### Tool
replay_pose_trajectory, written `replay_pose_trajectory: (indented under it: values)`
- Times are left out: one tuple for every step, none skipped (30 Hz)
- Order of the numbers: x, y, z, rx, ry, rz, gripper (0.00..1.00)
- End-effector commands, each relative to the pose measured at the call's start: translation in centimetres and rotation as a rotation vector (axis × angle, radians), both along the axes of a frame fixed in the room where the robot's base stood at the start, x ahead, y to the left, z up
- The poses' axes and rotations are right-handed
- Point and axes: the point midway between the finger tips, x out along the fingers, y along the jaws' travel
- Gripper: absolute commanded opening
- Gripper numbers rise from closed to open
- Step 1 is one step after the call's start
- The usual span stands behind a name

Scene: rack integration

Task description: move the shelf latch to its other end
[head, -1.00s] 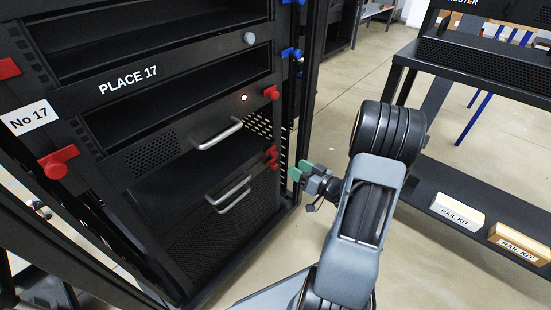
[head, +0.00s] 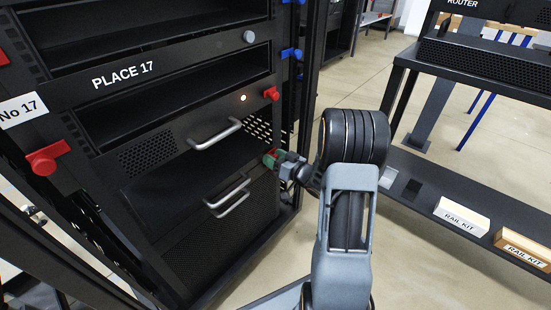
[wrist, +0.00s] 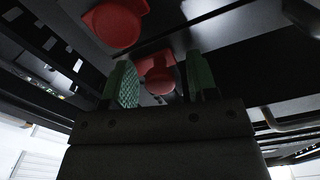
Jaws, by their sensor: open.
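My gripper (head: 277,158) has green fingertips and is at the right edge of the rack front, at the lower red shelf latch. In the wrist view my gripper (wrist: 160,85) is open, with one finger on each side of a red knob of the latch (wrist: 158,75). I cannot tell whether the fingers touch it. A larger red knob (wrist: 115,24) shows above and to the left in the wrist view. In the head view the gripper hides most of the lower latch. Another red latch (head: 271,94) sits higher on the same post.
The black rack holds units with metal handles (head: 216,134) and a lower handle (head: 228,196) left of my gripper. A red latch (head: 47,159) is on the left post. Blue latches (head: 291,54) are on the right post. Rail kit boxes (head: 461,216) lie on a shelf at right.

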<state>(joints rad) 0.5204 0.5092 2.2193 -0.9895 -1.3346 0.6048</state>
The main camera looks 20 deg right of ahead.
Motion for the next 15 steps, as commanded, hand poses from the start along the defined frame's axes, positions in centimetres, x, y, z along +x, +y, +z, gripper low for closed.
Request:
replay_pose_trajectory:
  values:
    - [-0.01, -0.01, 0.00, 0.000, 0.000, 0.000, 0.53]
    - [-0.01, -0.01, 0.00, 0.000, 0.000, 0.000, 0.53]
    - [-0.01, -0.02, 0.00, 0.000, 0.000, 0.000, 0.49]
    - [-0.01, -0.02, 0.00, 0.000, 0.000, 0.000, 0.47]
    - [-0.01, -0.02, 0.00, 0.000, 0.000, 0.000, 0.44]
    - [-0.02, -0.02, 0.00, 0.000, 0.000, 0.000, 0.40]
    - [-0.02, -0.02, 0.00, 0.000, 0.000, 0.000, 0.37]
    - [-0.02, -0.02, 0.00, 0.000, 0.000, 0.000, 0.34]
    - [-0.03, -0.03, -0.01, 0.000, 0.000, 0.000, 0.30]
    - [-0.03, -0.03, -0.01, 0.000, 0.000, 0.000, 0.27]
    - [-0.03, -0.03, -0.01, 0.000, 0.000, 0.000, 0.24]
    - [-0.03, -0.03, -0.01, 0.000, 0.000, 0.000, 0.21]
    - [-0.03, -0.03, -0.01, 0.000, 0.000, 0.000, 0.18]
    - [-0.03, -0.03, -0.01, 0.000, 0.000, 0.000, 0.15]
    - [-0.03, -0.05, -0.01, 0.000, 0.000, 0.000, 0.11]
